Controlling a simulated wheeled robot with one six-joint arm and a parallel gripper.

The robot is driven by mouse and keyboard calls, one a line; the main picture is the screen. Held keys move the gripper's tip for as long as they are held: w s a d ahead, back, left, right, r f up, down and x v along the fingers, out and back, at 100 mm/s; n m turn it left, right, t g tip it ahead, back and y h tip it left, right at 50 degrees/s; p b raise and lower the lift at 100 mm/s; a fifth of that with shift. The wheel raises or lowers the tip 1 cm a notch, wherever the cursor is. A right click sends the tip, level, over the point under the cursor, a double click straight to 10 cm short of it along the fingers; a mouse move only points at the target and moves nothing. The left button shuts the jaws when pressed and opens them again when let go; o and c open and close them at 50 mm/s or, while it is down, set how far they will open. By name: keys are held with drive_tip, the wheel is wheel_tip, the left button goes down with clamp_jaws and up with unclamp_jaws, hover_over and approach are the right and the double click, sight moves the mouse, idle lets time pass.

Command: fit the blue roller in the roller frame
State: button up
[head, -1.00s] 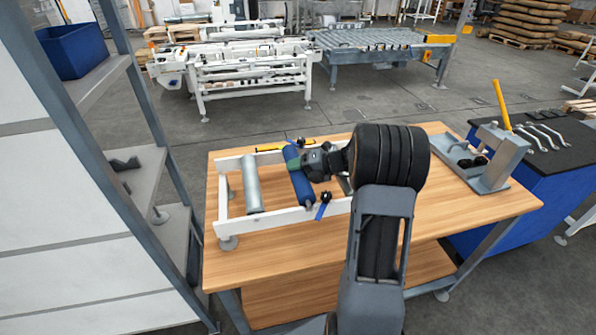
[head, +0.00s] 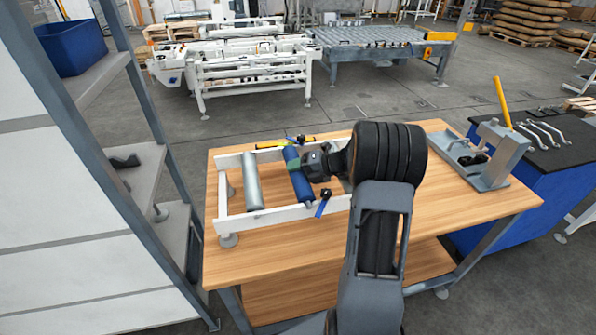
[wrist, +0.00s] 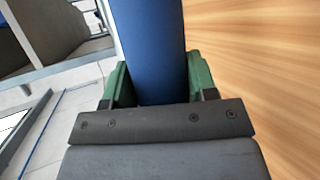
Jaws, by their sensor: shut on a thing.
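The blue roller (head: 299,181) lies lengthwise between the two white rails of the roller frame (head: 282,217), to the right of a grey roller (head: 252,182) and roughly parallel to it. My gripper (head: 296,166) is shut on the blue roller near its middle, coming from the right. In the wrist view the blue roller (wrist: 148,45) sits between my green finger pads (wrist: 160,85). Whether the roller's ends sit in the rails is too small to tell. Blue-handled clamps (head: 323,203) stand at the near and far rails beside the roller.
The frame stands on a wooden table (head: 300,241). A yellow bar (head: 271,145) lies by the far rail. A grey fixture with a yellow handle (head: 489,155) stands at the table's right. A grey shelf rack (head: 140,180) is close on the left. The front tabletop is clear.

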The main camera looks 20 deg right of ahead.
idle(0.3)
drive_tip(key=o, duration=1.4)
drive_tip(key=shift+f, duration=0.1)
drive_tip(key=shift+c, duration=0.2)
